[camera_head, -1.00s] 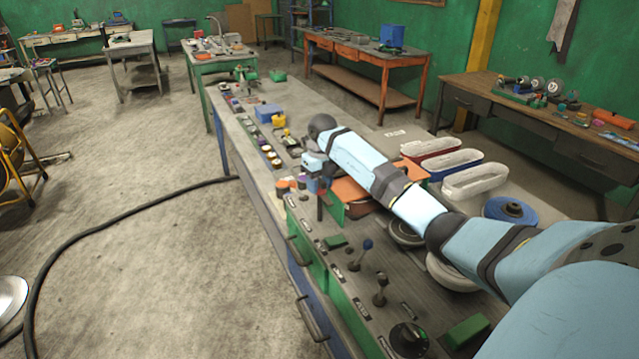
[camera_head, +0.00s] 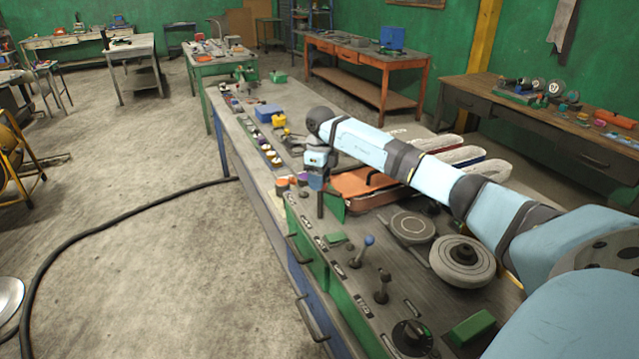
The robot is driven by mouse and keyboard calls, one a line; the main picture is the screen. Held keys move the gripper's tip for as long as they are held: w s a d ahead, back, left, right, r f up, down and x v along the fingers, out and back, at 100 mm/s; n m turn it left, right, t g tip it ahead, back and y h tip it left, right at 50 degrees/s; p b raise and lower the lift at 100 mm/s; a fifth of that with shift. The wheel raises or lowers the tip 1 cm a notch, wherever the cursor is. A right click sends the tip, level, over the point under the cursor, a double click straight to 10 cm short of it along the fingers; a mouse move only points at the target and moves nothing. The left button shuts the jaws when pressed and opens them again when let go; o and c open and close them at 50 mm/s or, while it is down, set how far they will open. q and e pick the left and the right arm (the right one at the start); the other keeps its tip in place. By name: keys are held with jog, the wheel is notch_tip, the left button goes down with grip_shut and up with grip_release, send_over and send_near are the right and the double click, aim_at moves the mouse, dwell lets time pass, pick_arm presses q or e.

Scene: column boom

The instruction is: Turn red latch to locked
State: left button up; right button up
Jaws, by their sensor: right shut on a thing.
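My right gripper (camera_head: 319,186) points down at the far end of the green-edged control panel (camera_head: 345,285). It is shut on a small upright piece there, which I take to be the red latch; the jaws mostly hide it, and its colour and angle are hard to make out. A dark narrow post shows just below the jaws. My right arm reaches in from the lower right, over the bench. My left gripper is not in view.
A black cable (camera_head: 120,215) crosses the open floor at left.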

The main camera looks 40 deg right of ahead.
jog(key=n+b, duration=0.1)
jog(key=n, duration=0.2)
jog(key=shift+n, duration=0.4)
jog(key=n+b, duration=0.1)
jog(key=n, duration=0.2)
jog(key=shift+n, duration=0.3)
jog(key=n+b, duration=0.1)
jog(key=n, duration=0.1)
jog(key=shift+a+n, duration=0.1)
jog(key=shift+n, duration=0.3)
jog(key=shift+n+h, duration=0.3)
jog(key=shift+n, duration=0.6)
jog(key=o, duration=0.9)
jog(key=r, duration=0.4)
jog(key=r+b, duration=0.1)
jog(key=r, duration=0.8)
jog(key=shift+w+r+b, duration=0.35)
jog(key=shift+r, duration=0.05)
